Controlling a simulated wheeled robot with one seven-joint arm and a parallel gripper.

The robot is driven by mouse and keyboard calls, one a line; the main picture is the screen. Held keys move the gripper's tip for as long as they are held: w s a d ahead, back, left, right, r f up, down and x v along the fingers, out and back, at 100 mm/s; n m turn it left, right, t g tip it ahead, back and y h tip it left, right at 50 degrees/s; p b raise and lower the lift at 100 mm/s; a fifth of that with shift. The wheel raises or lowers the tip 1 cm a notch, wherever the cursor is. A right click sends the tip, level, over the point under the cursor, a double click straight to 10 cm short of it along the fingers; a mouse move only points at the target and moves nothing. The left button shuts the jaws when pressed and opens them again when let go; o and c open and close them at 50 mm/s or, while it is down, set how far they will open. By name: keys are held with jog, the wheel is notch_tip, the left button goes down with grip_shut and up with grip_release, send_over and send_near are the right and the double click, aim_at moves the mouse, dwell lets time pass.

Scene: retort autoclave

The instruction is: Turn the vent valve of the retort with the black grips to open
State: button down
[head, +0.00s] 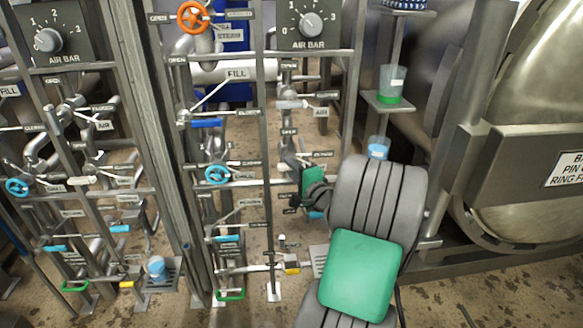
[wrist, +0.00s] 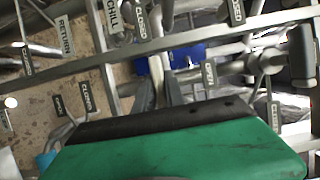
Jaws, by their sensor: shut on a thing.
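My gripper (head: 298,190) is at the right-hand pipe rack in the head view, low and beside my dark grey arm. In the wrist view its two dark fingers (wrist: 160,92) are close together beyond the green casing. They are shut on what seems to be a valve handle. OPEN (wrist: 209,73) and CLOSED (wrist: 87,98) tags hang nearby in the wrist view. The large metal retort vessel (head: 545,65) stands at the right. I cannot pick out black grips clearly.
The racks hold other valves: an orange wheel (head: 193,17), a blue wheel (head: 218,174), a blue lever (head: 207,123) and a yellow lever (head: 292,268). An air dial (head: 308,23) sits above. A cup with green liquid (head: 391,82) stands on a small shelf. Pipes crowd the gripper closely.

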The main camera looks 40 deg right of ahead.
jog(key=shift+n, duration=0.3)
jog(key=shift+r+n+g+p, duration=0.15)
jog(key=shift+n+g+p, duration=0.25)
jog(key=shift+n+p, duration=0.25)
jog(key=shift+n+g+p, duration=0.5)
jog(key=shift+n+g, duration=0.2)
jog(key=shift+n, duration=0.75)
jog(key=c, duration=1.4)
grip_release()
